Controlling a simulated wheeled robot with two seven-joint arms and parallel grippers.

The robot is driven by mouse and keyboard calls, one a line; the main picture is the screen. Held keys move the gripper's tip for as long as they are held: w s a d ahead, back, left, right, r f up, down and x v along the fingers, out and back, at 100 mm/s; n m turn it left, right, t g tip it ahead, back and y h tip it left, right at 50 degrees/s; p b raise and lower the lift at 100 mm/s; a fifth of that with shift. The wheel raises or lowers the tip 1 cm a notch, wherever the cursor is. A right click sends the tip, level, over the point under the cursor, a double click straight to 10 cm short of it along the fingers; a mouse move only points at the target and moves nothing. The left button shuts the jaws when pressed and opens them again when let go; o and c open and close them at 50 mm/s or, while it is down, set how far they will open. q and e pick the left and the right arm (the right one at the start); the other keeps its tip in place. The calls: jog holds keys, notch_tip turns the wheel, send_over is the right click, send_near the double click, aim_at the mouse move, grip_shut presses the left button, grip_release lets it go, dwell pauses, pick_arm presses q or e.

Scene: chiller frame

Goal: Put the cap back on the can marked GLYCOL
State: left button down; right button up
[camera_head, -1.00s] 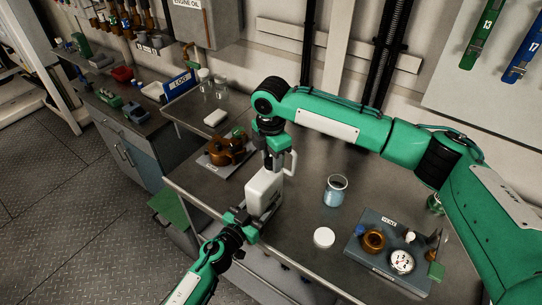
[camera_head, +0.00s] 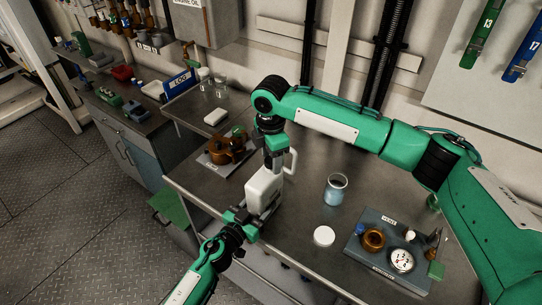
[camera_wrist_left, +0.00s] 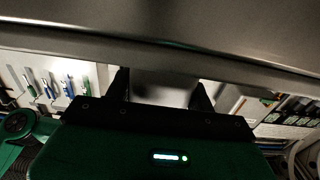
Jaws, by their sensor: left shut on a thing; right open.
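A white can (camera_head: 263,191) with a handle stands upright near the front edge of the steel bench. The GLYCOL marking cannot be read on it. My left gripper (camera_head: 246,214) is shut on the lower near side of the can. In the left wrist view, its two fingers (camera_wrist_left: 162,92) sit either side of a blurred pale surface. My right gripper (camera_head: 274,161) points down at the top of the can and is open. It hides the can's mouth, so I cannot tell whether a cap is there. A round white lid (camera_head: 324,236) lies flat on the bench to the right.
A glass beaker (camera_head: 336,189) with pale blue liquid stands right of the can. A grey tray (camera_head: 372,262) with a brown ring and a dial sits at the front right. Brown vessels (camera_head: 222,150) stand on a board behind left. Bare bench lies between can and beaker.

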jog(key=shift+r, duration=0.1)
jog(key=shift+r, duration=2.2)
jog(key=shift+c, duration=0.3)
jog(key=m, duration=0.2)
jog(key=r+m, duration=0.1)
jog(key=m, duration=0.2)
jog(key=shift+r+m, duration=0.4)
jog(key=m, duration=0.2)
jog(key=r+m, duration=0.1)
jog(key=m, duration=0.3)
jog(key=shift+r, duration=0.35)
jog(key=shift+f, duration=0.1)
jog(key=shift+f, duration=3.95)
jog(key=shift+c, duration=0.2)
